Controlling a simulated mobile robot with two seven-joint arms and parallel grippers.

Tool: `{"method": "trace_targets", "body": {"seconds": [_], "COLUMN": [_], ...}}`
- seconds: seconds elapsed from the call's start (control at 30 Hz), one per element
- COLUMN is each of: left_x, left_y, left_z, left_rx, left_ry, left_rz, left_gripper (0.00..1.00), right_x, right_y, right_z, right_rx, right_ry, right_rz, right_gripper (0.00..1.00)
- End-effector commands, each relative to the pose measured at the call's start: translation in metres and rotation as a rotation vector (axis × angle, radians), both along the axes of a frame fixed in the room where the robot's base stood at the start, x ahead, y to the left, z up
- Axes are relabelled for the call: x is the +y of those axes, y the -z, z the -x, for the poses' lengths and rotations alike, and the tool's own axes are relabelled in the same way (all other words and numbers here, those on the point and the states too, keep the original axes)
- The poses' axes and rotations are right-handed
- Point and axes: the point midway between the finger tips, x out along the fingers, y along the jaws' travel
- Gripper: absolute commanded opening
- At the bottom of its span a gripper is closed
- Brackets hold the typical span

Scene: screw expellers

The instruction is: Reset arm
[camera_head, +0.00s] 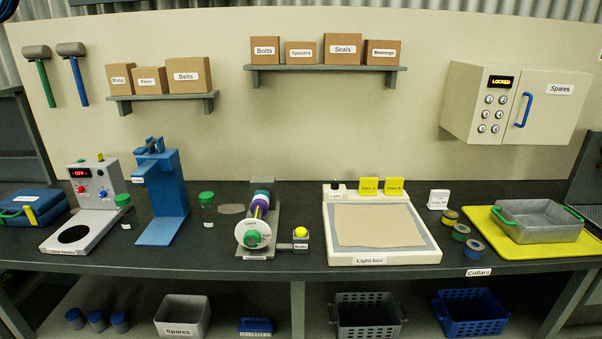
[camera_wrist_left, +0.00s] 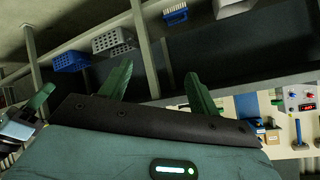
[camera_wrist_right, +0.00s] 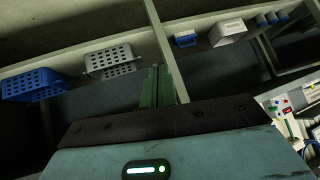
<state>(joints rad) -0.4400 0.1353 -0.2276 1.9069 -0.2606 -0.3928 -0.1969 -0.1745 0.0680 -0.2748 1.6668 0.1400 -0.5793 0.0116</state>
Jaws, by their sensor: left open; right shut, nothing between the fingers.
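My left gripper (camera_wrist_left: 160,85) shows in the left wrist view with its two green fingers spread wide apart and nothing between them. My right gripper (camera_wrist_right: 158,87) shows in the right wrist view with its green fingers together and empty. Neither gripper nor arm shows in the head view. Both wrist views look toward the shelf under the bench, with the fingers apart from any object.
The dark workbench (camera_head: 300,262) carries a light box (camera_head: 384,258), a blue press (camera_head: 163,200), a control unit (camera_head: 92,205), a lathe-like device (camera_head: 257,225) and a grey tray (camera_head: 538,232) on a yellow mat.

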Motion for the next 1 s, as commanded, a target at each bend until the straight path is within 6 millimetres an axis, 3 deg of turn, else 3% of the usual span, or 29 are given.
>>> {"method": "trace_targets", "body": {"seconds": [0.03,0.2,0.4,0.53,1.0], "left_x": [0.003,0.010,0.016,0.017,0.017], "left_y": [0.004,0.014,0.019,0.020,0.020], "left_z": [0.012,0.044,0.067,0.072,0.072], "left_rx": [0.028,0.101,0.152,0.163,0.163], "left_ry": [-0.035,-0.151,-0.244,-0.266,-0.268], "left_rz": [0.054,0.224,0.348,0.377,0.380], "left_gripper": [0.62,0.62,0.62,0.62,0.62], "right_x": [-0.012,-0.048,-0.073,-0.078,-0.079], "right_y": [0.002,-0.006,-0.021,-0.025,-0.025], "right_z": [0.023,0.079,0.118,0.126,0.127], "right_rx": [-0.008,-0.057,-0.096,-0.106,-0.107], "right_ry": [0.016,0.049,0.059,0.060,0.060], "right_rz": [0.015,0.072,0.121,0.134,0.135], "right_gripper": [0.00,0.00,0.00,0.00,0.00]}}
